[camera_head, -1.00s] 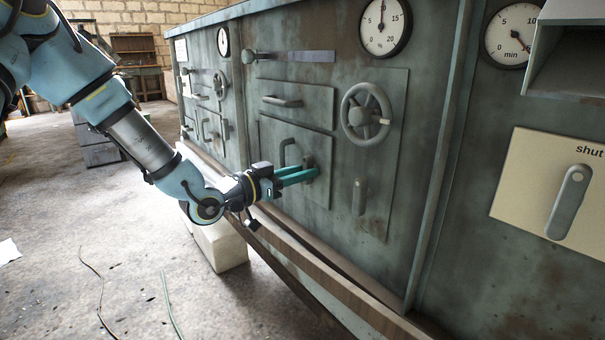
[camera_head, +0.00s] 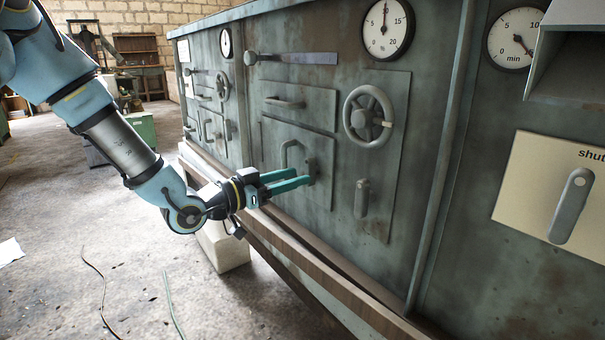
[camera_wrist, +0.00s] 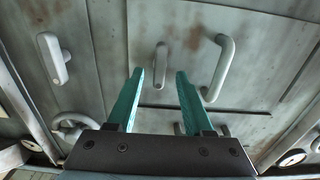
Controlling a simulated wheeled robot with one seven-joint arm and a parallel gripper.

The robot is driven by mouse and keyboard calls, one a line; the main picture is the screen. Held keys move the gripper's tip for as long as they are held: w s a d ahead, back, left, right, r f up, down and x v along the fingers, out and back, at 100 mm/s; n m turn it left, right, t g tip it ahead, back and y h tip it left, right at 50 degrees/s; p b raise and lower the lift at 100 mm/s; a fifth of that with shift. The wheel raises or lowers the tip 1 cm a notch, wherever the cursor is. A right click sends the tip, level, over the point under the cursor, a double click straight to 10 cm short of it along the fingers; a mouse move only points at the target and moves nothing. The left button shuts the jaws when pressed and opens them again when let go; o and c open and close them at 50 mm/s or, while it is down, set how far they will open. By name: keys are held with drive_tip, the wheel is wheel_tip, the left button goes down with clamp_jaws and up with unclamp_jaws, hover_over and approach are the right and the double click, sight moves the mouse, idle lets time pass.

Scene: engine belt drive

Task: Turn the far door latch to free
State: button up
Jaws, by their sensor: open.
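The small grey door latch (camera_head: 314,168) sits on the lower door (camera_head: 320,193) of the machine, right of the door's U-shaped handle (camera_head: 284,153). In the wrist view this latch (camera_wrist: 160,65) runs up and down the picture, with the U-shaped handle (camera_wrist: 222,68) to its right. My gripper (camera_head: 302,177) is open, its teal fingers pointing at the door. In the wrist view the latch shows between the two fingertips (camera_wrist: 159,75). I see no grip on it, and contact cannot be told. In the head view the fingers partly hide the latch.
A second lever (camera_head: 362,198) and a handwheel (camera_head: 368,115) are to the right of the door. A lever on a plate marked "shut" (camera_head: 572,205) is farther right. A rail (camera_head: 300,250) runs along the machine below my gripper. Open floor lies to the left.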

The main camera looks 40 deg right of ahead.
drive_tip(key=a, duration=0.7)
drive_tip(key=shift+w, duration=0.2)
